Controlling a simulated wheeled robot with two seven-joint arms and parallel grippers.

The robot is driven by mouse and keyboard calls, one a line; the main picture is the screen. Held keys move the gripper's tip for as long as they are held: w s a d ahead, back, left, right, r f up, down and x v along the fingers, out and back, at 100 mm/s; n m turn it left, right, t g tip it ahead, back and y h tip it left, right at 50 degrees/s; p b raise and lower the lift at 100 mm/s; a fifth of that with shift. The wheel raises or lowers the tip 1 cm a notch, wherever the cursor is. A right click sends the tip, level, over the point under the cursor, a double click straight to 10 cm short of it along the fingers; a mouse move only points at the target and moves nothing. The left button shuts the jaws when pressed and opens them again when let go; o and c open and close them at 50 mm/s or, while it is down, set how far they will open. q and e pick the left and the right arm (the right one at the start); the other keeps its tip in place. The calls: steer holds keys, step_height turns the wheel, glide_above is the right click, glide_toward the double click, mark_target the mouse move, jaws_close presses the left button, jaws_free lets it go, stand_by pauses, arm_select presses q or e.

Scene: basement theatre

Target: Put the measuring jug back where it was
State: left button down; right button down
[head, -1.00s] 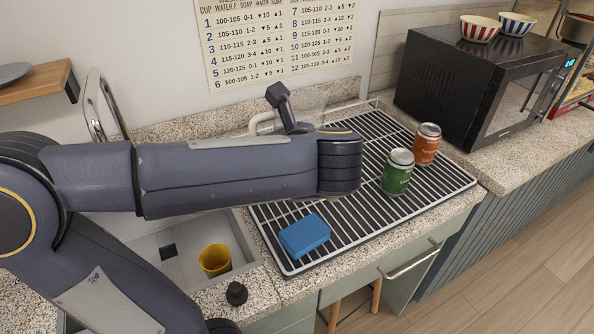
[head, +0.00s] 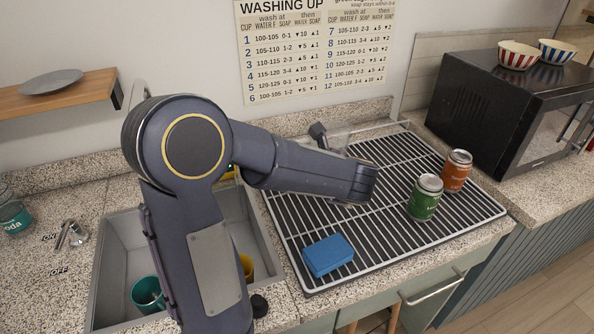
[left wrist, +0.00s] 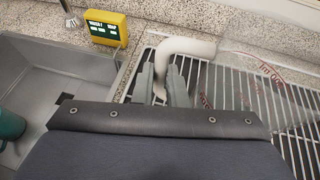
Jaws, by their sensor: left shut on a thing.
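The measuring jug (left wrist: 240,85) is clear with red markings. In the left wrist view it is over the wire drying rack (left wrist: 303,130), its pale handle (left wrist: 187,48) towards the left. My left gripper (left wrist: 163,82) has its grey fingers on either side of the handle and is shut on it. I cannot tell whether the jug touches the rack. In the head view my left arm hides most of the jug and the gripper, at the back of the rack (head: 290,225). My right gripper is in neither view.
A blue sponge (head: 328,255), a green can (head: 425,198) and an orange can (head: 457,171) stand on the rack. The sink (head: 110,265) at left holds a teal cup (head: 147,294) and a yellow cup. A black microwave (head: 485,110) is at right. A yellow display box (left wrist: 105,28) stands behind.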

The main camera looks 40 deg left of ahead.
arm_select(q)
steer(key=f, duration=0.4)
steer(key=shift+w+a, duration=0.25)
steer(key=shift+w, duration=0.05)
steer(key=shift+f, duration=0.1)
steer(key=c, duration=1.9)
jaws_free()
steer(key=shift+b, duration=0.3)
steer(key=o, duration=0.4)
steer(key=shift+o, duration=0.2)
